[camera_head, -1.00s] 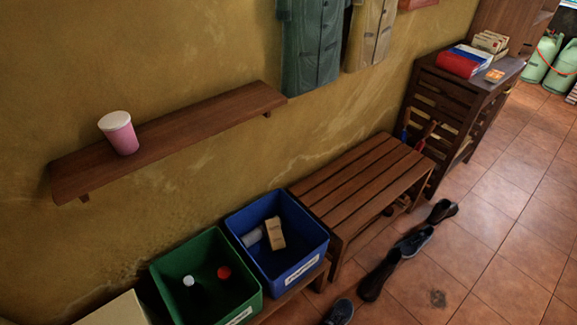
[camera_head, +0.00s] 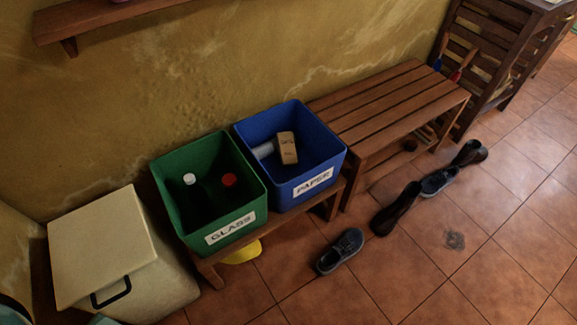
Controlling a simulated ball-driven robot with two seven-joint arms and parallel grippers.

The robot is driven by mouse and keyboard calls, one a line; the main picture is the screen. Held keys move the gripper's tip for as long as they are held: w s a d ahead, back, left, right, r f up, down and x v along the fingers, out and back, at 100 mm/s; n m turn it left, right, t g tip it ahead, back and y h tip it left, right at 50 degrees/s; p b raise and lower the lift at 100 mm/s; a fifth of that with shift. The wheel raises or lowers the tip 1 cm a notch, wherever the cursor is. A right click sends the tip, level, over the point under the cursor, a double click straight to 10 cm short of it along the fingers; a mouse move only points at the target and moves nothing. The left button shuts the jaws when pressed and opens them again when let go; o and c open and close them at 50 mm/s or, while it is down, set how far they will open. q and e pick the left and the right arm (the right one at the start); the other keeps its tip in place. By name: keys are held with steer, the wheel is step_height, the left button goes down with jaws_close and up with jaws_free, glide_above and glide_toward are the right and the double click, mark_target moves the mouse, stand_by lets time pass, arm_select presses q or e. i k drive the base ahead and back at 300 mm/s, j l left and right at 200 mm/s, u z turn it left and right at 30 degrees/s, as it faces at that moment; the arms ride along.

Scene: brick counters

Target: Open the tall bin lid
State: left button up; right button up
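A cream bin (camera_head: 155,280) stands on the floor at the lower left. Its flat cream lid (camera_head: 97,240) lies over the top and looks shut. A dark handle (camera_head: 111,292) shows at the lid's front edge. No gripper can be made out in this view, so I cannot tell where either one is relative to the bin.
Right of the bin, a green GLASS box (camera_head: 209,195) and a blue PAPER box (camera_head: 290,155) stand on a low wooden bench (camera_head: 207,270). A slatted bench (camera_head: 390,105) is further right. Shoes (camera_head: 340,250) lie on the tiled floor. A shelf (camera_head: 100,18) is on the wall above.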

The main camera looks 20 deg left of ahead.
mark_target(96, 245)
steer(key=l+u, duration=0.1)
steer(key=u, duration=0.8)
steer(key=k+l+u, duration=0.1)
steer(key=u, duration=0.8)
steer(key=k+u, duration=0.1)
steer(key=u, duration=0.35)
steer(key=k+l, duration=0.2)
steer(key=k, duration=0.3)
